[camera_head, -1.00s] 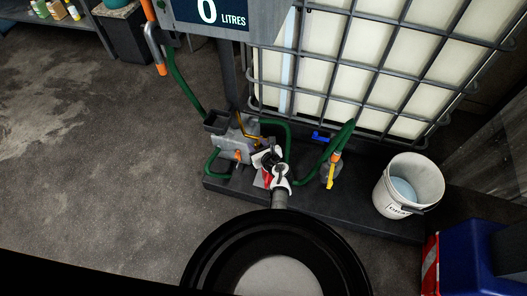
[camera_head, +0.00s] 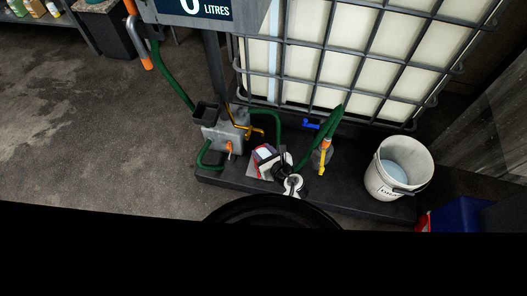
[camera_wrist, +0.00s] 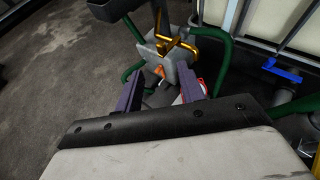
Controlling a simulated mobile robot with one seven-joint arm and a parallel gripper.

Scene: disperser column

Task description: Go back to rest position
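In the wrist view my gripper (camera_wrist: 160,94) has its two dark fingers spread apart, with no object held between them. Beyond the fingertips is the grey pump-like unit (camera_wrist: 172,62) with a yellow-orange valve handle (camera_wrist: 172,40). In the head view this grey unit (camera_head: 225,135) stands at the left end of the dark platform (camera_head: 340,203). The white and black end of my arm (camera_head: 292,184) is over the platform's front part. A red and white object (camera_head: 265,158) is beside it, partly hidden. My fingers cannot be made out clearly in the head view.
A caged white tank (camera_head: 340,50) stands behind the platform. Green hoses (camera_head: 330,128), a blue valve handle (camera_head: 311,125) and a yellow lever (camera_head: 323,160) are in front of it. A white bucket (camera_head: 398,168) stands at right, near a blue object (camera_head: 462,214). Open floor (camera_head: 90,135) lies left.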

